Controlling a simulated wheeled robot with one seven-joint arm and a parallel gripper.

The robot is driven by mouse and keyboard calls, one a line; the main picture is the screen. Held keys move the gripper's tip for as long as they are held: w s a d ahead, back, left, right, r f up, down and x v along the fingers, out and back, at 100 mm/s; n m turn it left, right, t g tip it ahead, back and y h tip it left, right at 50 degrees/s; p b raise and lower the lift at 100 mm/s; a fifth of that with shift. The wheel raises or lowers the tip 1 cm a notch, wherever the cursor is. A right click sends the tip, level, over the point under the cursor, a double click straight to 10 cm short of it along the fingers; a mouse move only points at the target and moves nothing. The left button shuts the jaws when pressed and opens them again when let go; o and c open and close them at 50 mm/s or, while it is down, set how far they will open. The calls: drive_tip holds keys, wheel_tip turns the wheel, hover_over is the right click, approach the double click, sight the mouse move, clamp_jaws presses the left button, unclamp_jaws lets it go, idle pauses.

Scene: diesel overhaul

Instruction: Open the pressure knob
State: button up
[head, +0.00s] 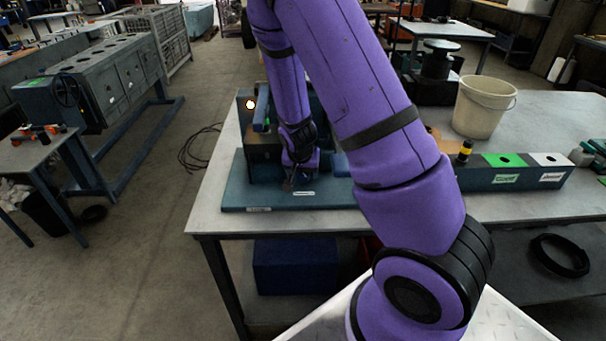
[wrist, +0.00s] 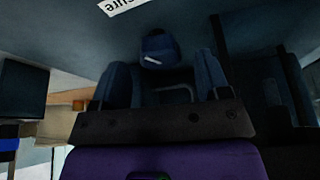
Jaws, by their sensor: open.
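The pressure knob (wrist: 160,48) is a small dark blue knob with a white mark, seen in the wrist view on a blue-grey panel. A white label (wrist: 122,4) ending in "sure" is at the top edge, partly cut off. My gripper (wrist: 161,66) is open, with one blue finger to each side of the knob in the picture. The knob appears just beyond or between the fingertips; I cannot tell whether they touch it. In the head view, my arm reaches down to the blue test unit (head: 232,194) on the bench, and the knob is hidden there.
The grey bench (head: 214,212) carries the unit. A cream bucket (head: 484,108) and a sorting box (head: 508,178) with green and white tops stand to the right. The floor left of the bench is mostly clear.

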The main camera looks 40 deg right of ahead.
drive_tip(key=shift+x, duration=1.15)
drive_tip(key=c, duration=0.9)
drive_tip(key=shift+d, duration=0.1)
drive_tip(key=n+t+y, duration=0.1)
drive_tip(key=n, duration=0.2)
drive_tip(key=shift+d+n, duration=0.1)
drive_tip(key=shift+n, duration=0.3)
drive_tip(key=n+y, duration=0.2)
drive_tip(key=n, duration=0.2)
drive_tip(key=shift+s+n, duration=0.1)
drive_tip(key=shift+n, duration=0.3)
